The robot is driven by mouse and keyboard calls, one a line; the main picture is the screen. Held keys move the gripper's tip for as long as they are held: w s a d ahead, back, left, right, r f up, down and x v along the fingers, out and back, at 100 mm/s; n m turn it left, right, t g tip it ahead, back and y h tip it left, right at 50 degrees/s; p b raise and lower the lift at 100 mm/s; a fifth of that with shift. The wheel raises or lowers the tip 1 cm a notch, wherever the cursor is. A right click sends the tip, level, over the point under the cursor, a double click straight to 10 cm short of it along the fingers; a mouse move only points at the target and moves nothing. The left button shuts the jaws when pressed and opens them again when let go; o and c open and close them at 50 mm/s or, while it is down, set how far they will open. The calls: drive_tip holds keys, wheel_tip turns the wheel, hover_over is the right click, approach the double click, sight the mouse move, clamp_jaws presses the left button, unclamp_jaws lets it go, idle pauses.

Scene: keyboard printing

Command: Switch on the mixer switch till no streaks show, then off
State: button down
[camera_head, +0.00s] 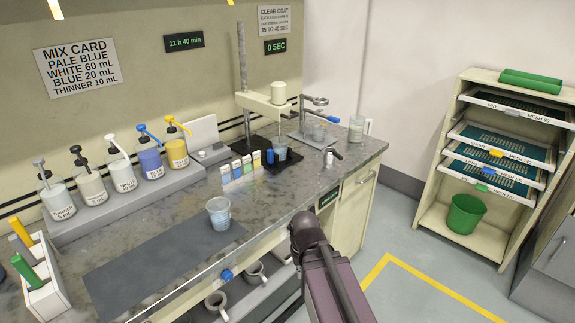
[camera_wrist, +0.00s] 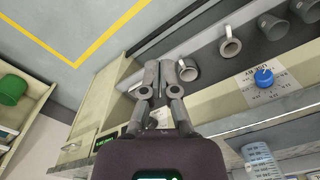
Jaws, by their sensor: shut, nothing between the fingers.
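The mixer stand (camera_head: 243,60) is at the back of the counter, with a beige arm and motor head (camera_head: 279,93). A clear cup with bluish contents (camera_head: 280,150) is below the head; streaks are too small to make out. A small grey box (camera_head: 211,154) is left of the stand; I cannot tell whether it bears the mixer switch. My gripper (camera_wrist: 161,66) is shut and empty in the wrist view, in front of the counter's open shelf. It is not clearly visible in the head view, where my dark arm (camera_head: 325,265) rises at the front.
A graduated cup (camera_head: 219,212) stands on the dark mat (camera_head: 165,262). A blue knob (camera_head: 226,275) is on the counter's front edge, above shelved mugs (camera_head: 215,303). Pump bottles (camera_head: 150,160) line the left. A screen rack (camera_head: 505,140) and green bucket (camera_head: 465,214) are right. Floor between is clear.

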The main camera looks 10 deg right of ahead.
sight(313, 212)
drive_tip(key=w+d+f+m+t+y+b, duration=0.2)
drive_tip(key=w+d+f+t+y+b, duration=0.1)
drive_tip(key=w+f+b, duration=0.3)
drive_tip(key=w+d+f+m+t+y+b, duration=0.2)
drive_tip(key=w+d+f+m+y+b, duration=0.15)
drive_tip(key=w+b, duration=0.5)
drive_tip(key=w+d+f+m+t+y+b, duration=0.1)
drive_tip(key=w+d+m+t+b, duration=0.2)
drive_tip(key=d+b, duration=0.3)
drive_tip(key=w+d+m+t+y+b, duration=0.1)
drive_tip(key=w+d+m+t+b, duration=0.2)
drive_tip(key=d, duration=0.8)
drive_tip(key=w+t+b, duration=0.2)
drive_tip(key=w+b, duration=0.1)
drive_tip(key=shift+w+d+f, duration=0.3)
drive_tip(key=shift+d+f, duration=0.05)
drive_tip(key=shift+w+a, duration=0.1)
drive_tip(key=b+x, duration=0.2)
drive_tip(key=x, duration=1.1)
drive_tip(key=shift+w+a, duration=0.2)
drive_tip(key=shift+w, duration=0.15)
drive_tip(key=shift+r, duration=0.1)
